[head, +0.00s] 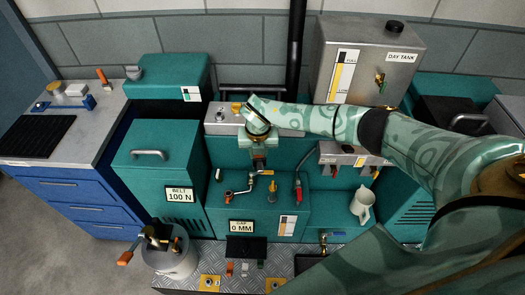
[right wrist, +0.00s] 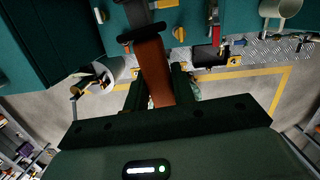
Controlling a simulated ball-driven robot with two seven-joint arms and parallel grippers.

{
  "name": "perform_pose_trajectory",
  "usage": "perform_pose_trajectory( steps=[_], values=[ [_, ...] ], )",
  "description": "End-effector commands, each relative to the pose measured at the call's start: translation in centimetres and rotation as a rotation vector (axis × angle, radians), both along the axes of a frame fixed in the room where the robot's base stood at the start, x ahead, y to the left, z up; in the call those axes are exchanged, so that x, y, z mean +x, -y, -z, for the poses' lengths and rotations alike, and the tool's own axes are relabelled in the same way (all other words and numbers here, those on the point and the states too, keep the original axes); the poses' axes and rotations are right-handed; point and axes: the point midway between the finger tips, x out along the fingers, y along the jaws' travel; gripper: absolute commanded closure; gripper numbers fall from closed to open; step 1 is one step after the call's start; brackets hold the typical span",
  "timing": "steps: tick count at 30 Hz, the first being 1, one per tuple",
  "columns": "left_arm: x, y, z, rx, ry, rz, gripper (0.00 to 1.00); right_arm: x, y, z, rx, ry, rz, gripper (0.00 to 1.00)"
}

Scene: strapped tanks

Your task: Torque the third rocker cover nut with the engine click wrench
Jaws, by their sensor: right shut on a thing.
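My right gripper (head: 259,158) is in front of the teal engine, and its fingers are shut on an orange-brown wrench handle (right wrist: 158,88). In the right wrist view the handle runs up from between the fingers to a black collar and a dark shaft. The shaft's far end leaves the frame, so I cannot see whether it touches a nut. A grey metal cover (head: 222,126) lies behind my right wrist, with a dark cap and a brass fitting at its left end. My wrist hides part of it, and I cannot make out the third nut. My left gripper is not in view.
A grey bucket (head: 176,262) with tools stands at the lower left. A white jug (head: 361,205) stands right of the gauges. A day tank (head: 365,65) is at the back. A blue bench (head: 75,187) is at the left, with open floor before it.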

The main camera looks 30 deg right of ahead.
Motion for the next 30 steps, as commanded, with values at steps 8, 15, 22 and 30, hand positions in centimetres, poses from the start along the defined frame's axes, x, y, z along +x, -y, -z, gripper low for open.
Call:
perform_pose_trajectory(
  steps=[8,15,22,30],
  values=[
    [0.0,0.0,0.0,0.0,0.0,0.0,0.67,0.2,-0.2,-0.2,0.003,0.004,0.001,1.0],
    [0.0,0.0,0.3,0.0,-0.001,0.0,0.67,0.8,-1.2,-0.1,0.003,0.005,0.06,1.0],
    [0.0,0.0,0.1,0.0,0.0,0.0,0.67,1.0,-1.5,-0.4,0.003,0.005,0.08,1.0],
    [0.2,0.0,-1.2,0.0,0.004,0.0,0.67,1.0,-1.5,-2.0,0.003,0.007,0.079,1.0]
  ],
)
